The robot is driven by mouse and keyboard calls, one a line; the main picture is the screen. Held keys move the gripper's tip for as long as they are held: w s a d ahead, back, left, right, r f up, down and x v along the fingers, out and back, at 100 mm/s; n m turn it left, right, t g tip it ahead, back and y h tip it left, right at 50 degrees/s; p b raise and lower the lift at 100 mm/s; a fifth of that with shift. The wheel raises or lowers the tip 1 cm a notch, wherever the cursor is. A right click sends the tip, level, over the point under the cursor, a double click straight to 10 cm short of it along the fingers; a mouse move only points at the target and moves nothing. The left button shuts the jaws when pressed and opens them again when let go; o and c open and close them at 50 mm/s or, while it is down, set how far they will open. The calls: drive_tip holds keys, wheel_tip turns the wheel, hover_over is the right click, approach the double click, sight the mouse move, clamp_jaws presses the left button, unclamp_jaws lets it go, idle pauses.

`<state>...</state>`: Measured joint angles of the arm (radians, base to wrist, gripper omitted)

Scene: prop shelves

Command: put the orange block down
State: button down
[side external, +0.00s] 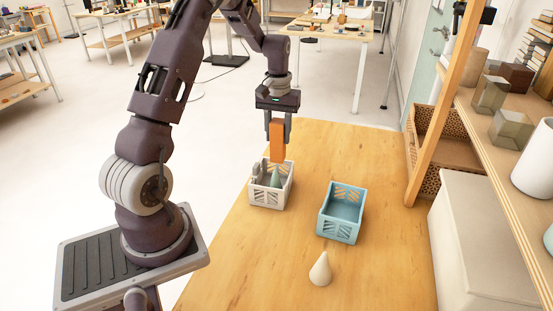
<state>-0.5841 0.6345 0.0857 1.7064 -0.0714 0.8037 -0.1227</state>
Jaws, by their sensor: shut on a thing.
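The orange block (277,143) is a tall upright bar held between the fingers of my gripper (277,130). My gripper is shut on its upper part and points down. The block's lower end is above, or just inside, the white crate (270,199); I cannot tell whether it touches anything. The white crate stands on the wooden table (215,270) and holds a green cone (276,178) and a grey piece (257,171) at its left.
A blue crate (341,212) stands to the right of the white crate and looks empty. A cream cone (320,270) stands at the front. A shelf with blocks (490,93) and a wooden post (441,100) border the right side. The table's left front is clear.

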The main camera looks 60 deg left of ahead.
sight(278, 147)
wheel_tip(278, 147, down, 4)
drive_tip(key=shift+f, duration=0.15)
drive_tip(key=shift+f, duration=0.25)
